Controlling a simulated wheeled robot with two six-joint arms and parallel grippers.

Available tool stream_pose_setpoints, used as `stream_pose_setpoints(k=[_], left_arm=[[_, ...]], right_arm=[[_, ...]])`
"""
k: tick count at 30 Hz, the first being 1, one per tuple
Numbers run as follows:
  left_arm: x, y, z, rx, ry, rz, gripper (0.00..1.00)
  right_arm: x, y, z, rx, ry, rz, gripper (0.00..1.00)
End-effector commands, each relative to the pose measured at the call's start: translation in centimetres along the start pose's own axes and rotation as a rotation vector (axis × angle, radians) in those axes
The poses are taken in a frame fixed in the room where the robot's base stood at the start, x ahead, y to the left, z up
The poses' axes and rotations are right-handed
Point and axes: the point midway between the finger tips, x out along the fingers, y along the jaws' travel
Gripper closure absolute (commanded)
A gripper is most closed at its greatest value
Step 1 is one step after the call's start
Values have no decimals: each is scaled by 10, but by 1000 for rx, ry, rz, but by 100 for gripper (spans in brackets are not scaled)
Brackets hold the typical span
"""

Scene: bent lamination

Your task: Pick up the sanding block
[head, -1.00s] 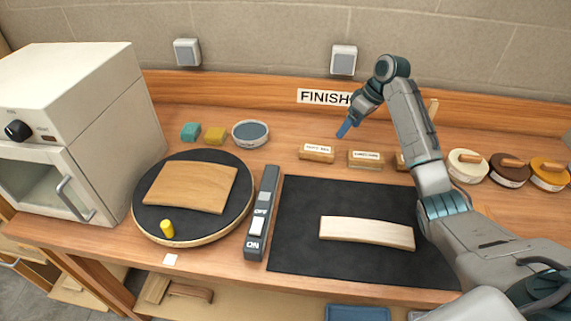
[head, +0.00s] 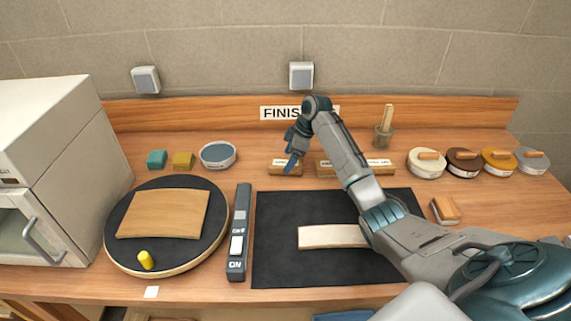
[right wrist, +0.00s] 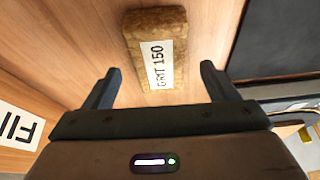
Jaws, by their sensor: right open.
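A tan, cork-like sanding block (right wrist: 150,28) labelled "GRIT 150" lies on the wooden bench in the right wrist view. It appears to be the leftmost labelled block (head: 278,168) in the head view, partly behind my gripper; its label is unreadable there. My right gripper (head: 291,168) is open and empty, over the bench by this block. In the right wrist view its fingers (right wrist: 160,70) are spread wider than the block, which lies ahead between their lines and is not gripped. My left gripper is not in view.
More labelled blocks (head: 328,169) stand just to the right, partly behind my arm. A black mat (head: 278,250) holds a pale curved strip (head: 325,237). A switch bar (head: 240,215) and round turntable (head: 118,256) are left. Several round tins (head: 425,171) stand right.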

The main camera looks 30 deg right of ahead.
Motion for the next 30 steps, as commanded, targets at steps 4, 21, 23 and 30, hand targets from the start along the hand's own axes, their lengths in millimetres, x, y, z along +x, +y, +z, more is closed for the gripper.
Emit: stream_pose_setpoints(k=[4,21,23,30], left_arm=[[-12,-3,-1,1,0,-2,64],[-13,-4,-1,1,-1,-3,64],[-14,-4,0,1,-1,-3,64],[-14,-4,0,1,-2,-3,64]], right_arm=[[20,-1,0,2,0,-3,20],[30,0,1,0,0,0,20],[30,0,2,1,0,0,20],[31,0,2,0,0,0,59]])
